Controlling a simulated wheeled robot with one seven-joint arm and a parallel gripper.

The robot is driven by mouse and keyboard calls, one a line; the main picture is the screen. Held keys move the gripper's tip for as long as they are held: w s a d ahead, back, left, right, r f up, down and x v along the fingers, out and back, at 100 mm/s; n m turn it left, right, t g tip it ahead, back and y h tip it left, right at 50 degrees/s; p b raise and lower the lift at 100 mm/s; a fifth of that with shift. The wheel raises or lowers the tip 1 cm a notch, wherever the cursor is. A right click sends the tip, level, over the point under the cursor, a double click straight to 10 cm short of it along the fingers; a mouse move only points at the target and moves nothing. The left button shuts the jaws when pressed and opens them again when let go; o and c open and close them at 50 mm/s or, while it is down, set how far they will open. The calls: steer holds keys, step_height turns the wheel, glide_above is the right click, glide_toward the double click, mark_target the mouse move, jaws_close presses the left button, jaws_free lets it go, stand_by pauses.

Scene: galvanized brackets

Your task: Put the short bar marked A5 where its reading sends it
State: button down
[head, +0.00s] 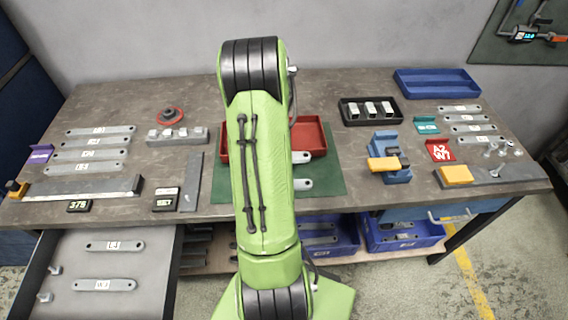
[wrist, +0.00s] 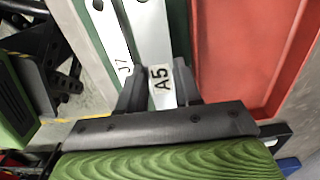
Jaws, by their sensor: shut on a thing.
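In the wrist view, the galvanized bar marked A5 (wrist: 150,38) lies between the dark fingers of my gripper (wrist: 160,92), which is shut on it at its label end. A second bar, with a label that looks like J7 (wrist: 107,35), lies close beside it on the left. A red tray (wrist: 235,60) is just to the right. In the head view my green arm hides the gripper and most of the green mat (head: 325,185). Two bar ends (head: 303,184) show past the arm there; I cannot tell which is A5.
Labelled bars (head: 95,142) lie at the left near a purple tag (head: 40,154), and more (head: 465,129) at the right near teal and red tags (head: 439,150). Displays (head: 79,206), a blue-and-yellow fixture (head: 388,163), a black bin (head: 370,111) and an open drawer (head: 115,260) surround the arm.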

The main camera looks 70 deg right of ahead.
step_height(320, 180, down, 5)
steer(key=shift+f+b, duration=0.15)
steer(key=shift+b, duration=0.15)
steer(key=shift+f, duration=0.2)
steer(key=c, duration=0.8)
jaws_free()
